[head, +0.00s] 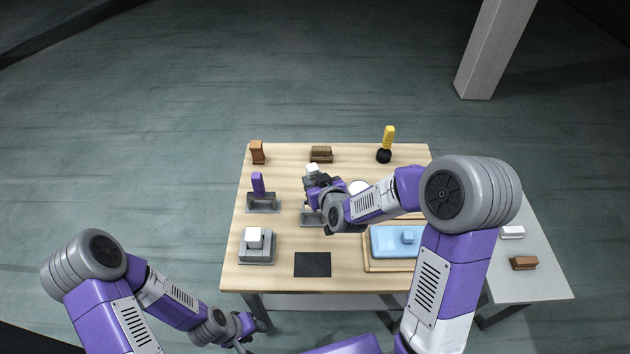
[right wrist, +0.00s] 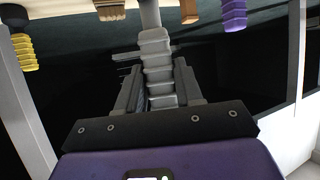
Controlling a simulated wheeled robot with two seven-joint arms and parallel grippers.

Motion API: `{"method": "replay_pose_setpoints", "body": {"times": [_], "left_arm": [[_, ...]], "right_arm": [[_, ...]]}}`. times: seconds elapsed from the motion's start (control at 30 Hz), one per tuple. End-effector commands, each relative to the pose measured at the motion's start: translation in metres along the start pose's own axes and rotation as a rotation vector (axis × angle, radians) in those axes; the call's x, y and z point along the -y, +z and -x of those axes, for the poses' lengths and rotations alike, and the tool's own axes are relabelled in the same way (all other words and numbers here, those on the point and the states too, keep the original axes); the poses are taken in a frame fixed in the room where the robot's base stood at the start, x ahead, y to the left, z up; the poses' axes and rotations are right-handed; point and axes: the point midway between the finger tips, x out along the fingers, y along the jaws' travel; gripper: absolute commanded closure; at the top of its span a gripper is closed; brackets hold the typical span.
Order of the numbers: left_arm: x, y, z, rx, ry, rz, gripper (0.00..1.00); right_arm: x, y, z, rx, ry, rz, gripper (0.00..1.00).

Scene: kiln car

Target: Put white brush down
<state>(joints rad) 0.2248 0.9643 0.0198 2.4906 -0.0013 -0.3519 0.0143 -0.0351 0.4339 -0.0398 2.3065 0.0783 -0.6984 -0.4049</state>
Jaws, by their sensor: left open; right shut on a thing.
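The white brush (head: 312,169) shows its pale top just above my right gripper (head: 316,184) in the head view. In the right wrist view its ribbed, pale handle (right wrist: 157,66) stands between the two fingers of my right gripper (right wrist: 158,84), which is shut on it. The brush's lower end is hidden by the gripper and arm in the head view. A grey holder (head: 310,218) sits on the table just below the gripper in the picture; I cannot tell whether the brush touches it. My left gripper (head: 245,328) is open and empty, in front of the table's front edge.
A purple-handled brush (head: 257,184) stands in a grey holder at the left. A yellow-handled brush (head: 388,138) and brown blocks (head: 321,154) line the back. A grey block with a white cube (head: 254,238), a black mat (head: 312,264) and a blue-topped tray (head: 393,241) lie nearer.

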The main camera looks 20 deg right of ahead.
Motion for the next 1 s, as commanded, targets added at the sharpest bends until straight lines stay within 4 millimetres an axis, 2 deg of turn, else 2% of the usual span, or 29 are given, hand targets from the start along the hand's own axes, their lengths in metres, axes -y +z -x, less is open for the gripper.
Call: {"method": "replay_pose_setpoints", "body": {"times": [0.17, 0.2, 0.33, 0.67, 0.87, 1.0], "left_arm": [[0.001, 0.000, -0.002, 0.000, 0.000, 0.000, 0.57], [0.001, 0.000, -0.002, 0.000, 0.000, 0.000, 0.57], [0.001, 0.000, -0.002, 0.000, 0.000, 0.000, 0.57], [0.000, 0.000, 0.000, 0.000, 0.000, 0.000, 0.57], [-0.006, 0.001, 0.016, 0.000, 0.000, 0.000, 0.57], [-0.005, 0.001, 0.013, 0.000, 0.000, 0.000, 0.57]], "right_arm": [[0.000, 0.001, -0.001, -0.002, 0.000, 0.000, 1.00], [0.000, 0.001, -0.001, 0.000, 0.000, 0.000, 0.58], [0.000, 0.001, -0.001, 0.000, 0.000, 0.000, 0.39], [0.000, 0.000, 0.000, 0.000, 0.000, 0.000, 0.39], [0.000, -0.013, 0.006, 0.002, 0.000, 0.000, 0.39], [0.000, -0.011, 0.035, -0.001, 0.000, 0.000, 0.39]]}}
